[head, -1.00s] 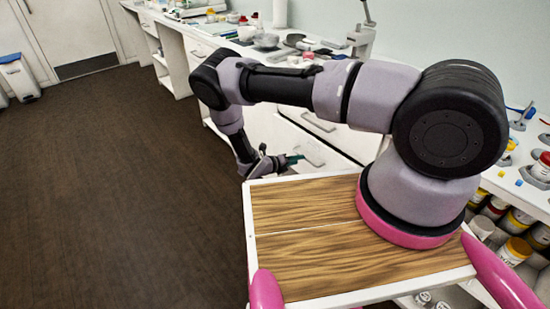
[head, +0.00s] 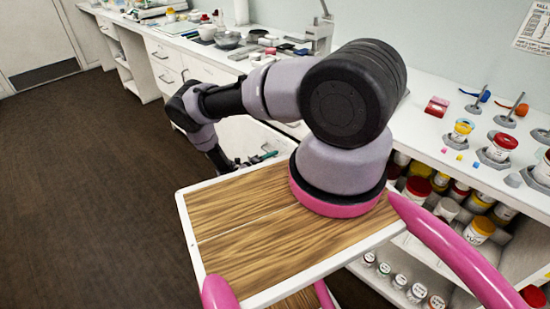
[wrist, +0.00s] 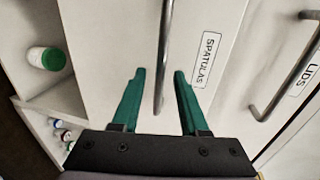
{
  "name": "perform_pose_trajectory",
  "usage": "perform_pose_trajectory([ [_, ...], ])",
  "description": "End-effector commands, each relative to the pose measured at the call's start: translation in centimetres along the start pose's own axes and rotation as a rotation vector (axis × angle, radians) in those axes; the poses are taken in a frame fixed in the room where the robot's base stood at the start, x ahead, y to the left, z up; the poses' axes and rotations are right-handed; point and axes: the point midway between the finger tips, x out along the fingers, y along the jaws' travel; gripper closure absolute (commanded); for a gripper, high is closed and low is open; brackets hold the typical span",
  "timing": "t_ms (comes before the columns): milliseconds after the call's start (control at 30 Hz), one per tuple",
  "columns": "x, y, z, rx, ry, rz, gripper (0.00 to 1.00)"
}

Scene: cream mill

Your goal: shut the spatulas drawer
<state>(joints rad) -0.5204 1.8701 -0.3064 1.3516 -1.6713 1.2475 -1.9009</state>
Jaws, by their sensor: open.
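The spatulas drawer (wrist: 115,40) fills the middle of the wrist view, with a white front and a "SPATULAS" label (wrist: 206,60). Its long metal bar handle (wrist: 163,45) runs down the picture between my fingers. My gripper (wrist: 158,76) is open, its two green fingers apart on either side of the handle in this view. I cannot tell whether either finger touches it, or how far out the drawer stands. In the head view my gripper (head: 262,159) is low by the counter front, partly hidden behind my arm and wooden deck.
The lids drawer (wrist: 265,60), with its own handle (wrist: 285,85), is to the right in the wrist view. An open shelf with a green-lidded jar (wrist: 46,58) is to the left. The white counter (head: 430,130) holds jars and tools. The dark floor (head: 90,170) is clear.

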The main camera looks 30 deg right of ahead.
Motion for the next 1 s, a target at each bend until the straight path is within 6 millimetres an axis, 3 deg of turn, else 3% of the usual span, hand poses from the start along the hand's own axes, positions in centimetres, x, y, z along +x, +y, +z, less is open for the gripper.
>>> perform_pose_trajectory([
  [200, 1.9, 0.1, -0.1, 0.000, 0.000, 0.000, 0.56],
  [500, 2.1, 0.0, 0.0, 0.000, 0.000, 0.000, 0.56],
  [600, 2.1, 0.0, 0.0, 0.000, 0.000, 0.000, 0.95],
  [633, 2.1, 0.0, 0.0, 0.000, 0.000, 0.000, 1.00],
  [1000, 2.0, 0.0, 0.0, 0.000, 0.000, 0.001, 1.00],
])
